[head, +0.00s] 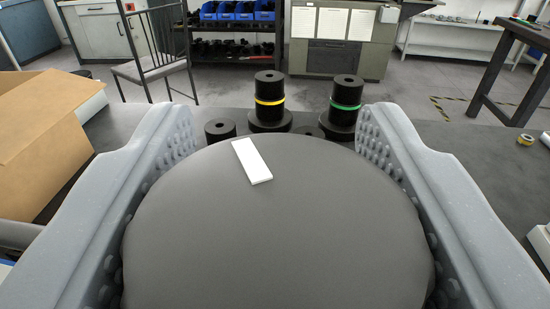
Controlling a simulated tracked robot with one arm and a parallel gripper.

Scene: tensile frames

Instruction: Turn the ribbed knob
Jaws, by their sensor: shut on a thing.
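The knob (290,230) is a large dark grey round dome that fills the lower middle of the head view. A white bar mark (251,161) lies on its top, left of the middle towards the far edge, its far end slanted to the left. My gripper (277,125) has one pale grey finger with a bumpy inner face on each side of the knob. Both fingers press against its sides, so it is shut on the knob. The ribs of the knob and its base are hidden from this view.
Behind the knob stand black cylinders with a yellow ring (269,100) and a green ring (345,106), and a smaller black cylinder (220,130). An open cardboard box (40,135) is close on the left. A yellow tape roll (525,139) lies at right on the dark bench (470,150).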

